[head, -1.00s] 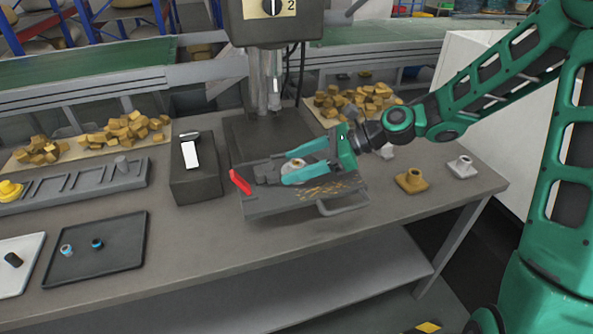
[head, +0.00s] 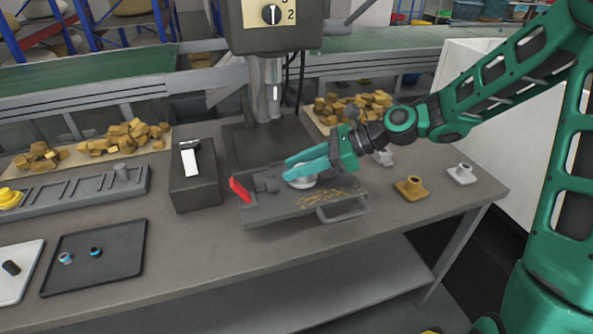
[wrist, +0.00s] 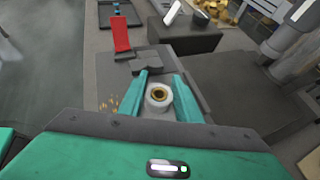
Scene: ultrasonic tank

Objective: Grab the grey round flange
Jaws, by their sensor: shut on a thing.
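The grey round flange (head: 301,183) is on the drill-press vise plate (head: 270,216), with its pale rim showing under my fingers. In the wrist view, the flange (wrist: 158,97) shows a round boss with a brass-coloured ring in its bore. My gripper (head: 296,168) reaches in from the right with its teal fingers shut on the flange. In the wrist view, the fingers (wrist: 161,84) lie on both sides of the boss. The fingers hide much of the flange in the head view.
A red handle (head: 240,189) stands at the plate's left end. The drill press (head: 272,28) rises behind. A brass-coloured flanged part (head: 410,188) and a light grey one (head: 461,174) stand to the right. A dark tray (head: 120,262) is at the left.

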